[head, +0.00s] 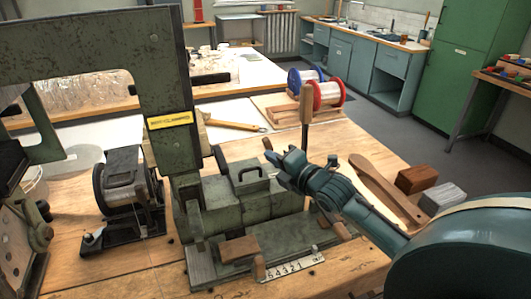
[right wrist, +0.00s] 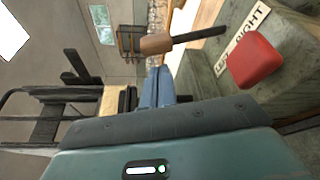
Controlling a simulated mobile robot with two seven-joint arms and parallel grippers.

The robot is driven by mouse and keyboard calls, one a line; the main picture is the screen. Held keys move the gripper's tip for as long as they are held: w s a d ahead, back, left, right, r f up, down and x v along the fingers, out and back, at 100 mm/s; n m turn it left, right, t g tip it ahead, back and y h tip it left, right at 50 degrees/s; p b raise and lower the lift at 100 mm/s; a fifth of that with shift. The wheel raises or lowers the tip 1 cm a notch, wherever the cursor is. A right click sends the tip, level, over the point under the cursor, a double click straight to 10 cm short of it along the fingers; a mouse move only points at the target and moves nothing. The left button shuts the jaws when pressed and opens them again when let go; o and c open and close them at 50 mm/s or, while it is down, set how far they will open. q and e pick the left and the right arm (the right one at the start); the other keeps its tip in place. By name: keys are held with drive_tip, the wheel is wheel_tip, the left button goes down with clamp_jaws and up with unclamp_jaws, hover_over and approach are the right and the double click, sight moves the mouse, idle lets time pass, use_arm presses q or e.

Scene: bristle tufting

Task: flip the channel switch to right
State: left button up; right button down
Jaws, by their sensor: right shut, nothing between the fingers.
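The plate lettered LEFT and RIGHT (right wrist: 241,38) lies on a grey-green machine block in the right wrist view. My right gripper (head: 279,168) is shut and empty, above and in front of the green machine (head: 250,203). Its blue fingers also show in the right wrist view (right wrist: 156,87), apart from the red knob. My left gripper is not in view.
A wooden-handled black rod (right wrist: 157,44) sticks out near my right fingers. A numbered scale (head: 291,264) and a wooden block (head: 238,249) are at the machine's front. An upright wooden handle (head: 306,103) stands behind. A wooden paddle (head: 383,190) lies at right.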

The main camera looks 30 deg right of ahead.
drive_tip(key=shift+w+a+f, duration=0.1)
drive_tip(key=shift+w, duration=0.75)
drive_tip(key=shift+w+a+f, duration=0.1)
drive_tip(key=shift+w, duration=0.7)
